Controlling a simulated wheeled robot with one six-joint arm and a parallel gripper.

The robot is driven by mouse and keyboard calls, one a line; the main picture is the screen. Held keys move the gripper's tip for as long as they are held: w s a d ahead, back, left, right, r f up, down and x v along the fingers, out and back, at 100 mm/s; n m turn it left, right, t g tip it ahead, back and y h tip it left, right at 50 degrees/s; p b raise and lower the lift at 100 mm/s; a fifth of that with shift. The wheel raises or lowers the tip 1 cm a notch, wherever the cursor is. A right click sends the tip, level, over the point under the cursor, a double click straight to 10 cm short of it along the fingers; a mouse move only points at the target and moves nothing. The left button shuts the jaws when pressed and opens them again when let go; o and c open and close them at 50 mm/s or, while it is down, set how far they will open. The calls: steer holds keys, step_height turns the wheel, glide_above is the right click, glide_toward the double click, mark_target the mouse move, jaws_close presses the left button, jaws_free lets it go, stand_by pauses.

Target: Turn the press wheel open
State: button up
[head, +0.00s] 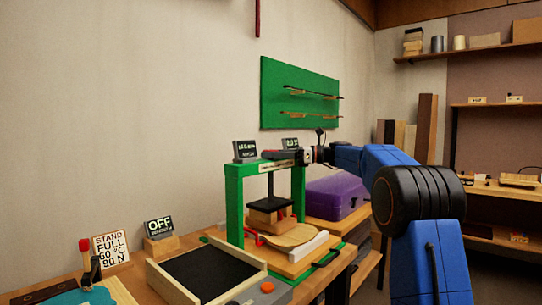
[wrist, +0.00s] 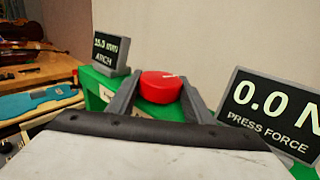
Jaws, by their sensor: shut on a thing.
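The red press wheel (wrist: 161,88) sits on top of the green press frame, with a small pale mark on its upper face. My gripper (wrist: 160,80) has one grey finger on each side of the wheel and is shut on it. In the head view the green press (head: 234,205) stands on the bench, and my gripper (head: 300,157) reaches its top from the right. Below the top beam, a dark press plate (head: 270,203) sits just above or on a wooden block (head: 264,218); I cannot tell whether they touch.
A press force display (wrist: 268,105) reading 0.0 N stands close right of my gripper. An arch display (wrist: 110,52) stands on the left. A purple case (head: 335,196) is behind the press. An OFF sign (head: 160,226) and a dark-topped tray (head: 208,270) are on the bench.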

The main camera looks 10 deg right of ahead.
steer(key=o, duration=1)
steer(key=shift+o, duration=0.2)
steer(key=shift+m+t, duration=0.3)
steer(key=shift+t, duration=0.2)
